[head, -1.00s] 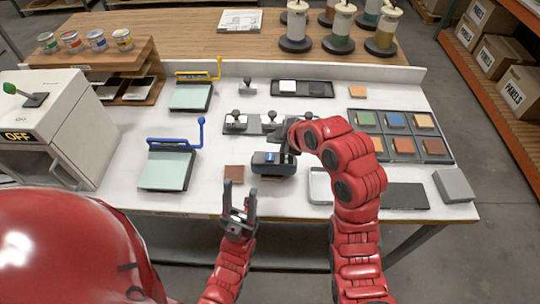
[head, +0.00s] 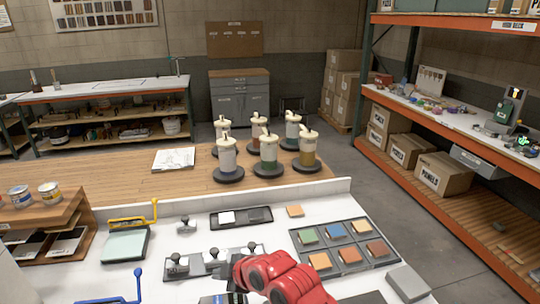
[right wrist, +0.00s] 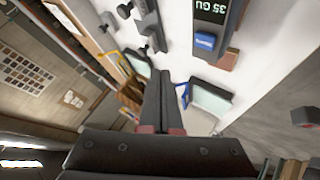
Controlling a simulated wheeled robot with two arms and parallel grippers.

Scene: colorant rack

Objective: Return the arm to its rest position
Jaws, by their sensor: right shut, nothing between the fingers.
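My right arm (head: 285,276) is red and comes in at the bottom of the head view, over the near part of the white bench (head: 285,275). My right gripper shows in the right wrist view (right wrist: 164,78), its two dark fingers together and nothing between them. In that view a dark meter (right wrist: 211,15) with a "35 GU" display and a blue button lies right of and apart from the fingers. Only a bit of the meter shows at the bottom of the head view. My left gripper is out of view.
On the bench are a grey tray of coloured chips (head: 343,247), a stamp tray (head: 207,263), a yellow-handled panel (head: 124,244) and a grey block (head: 408,283). Several dispensers (head: 268,155) stand behind on a wooden surface. Shelving (head: 455,195) with boxes lines the right.

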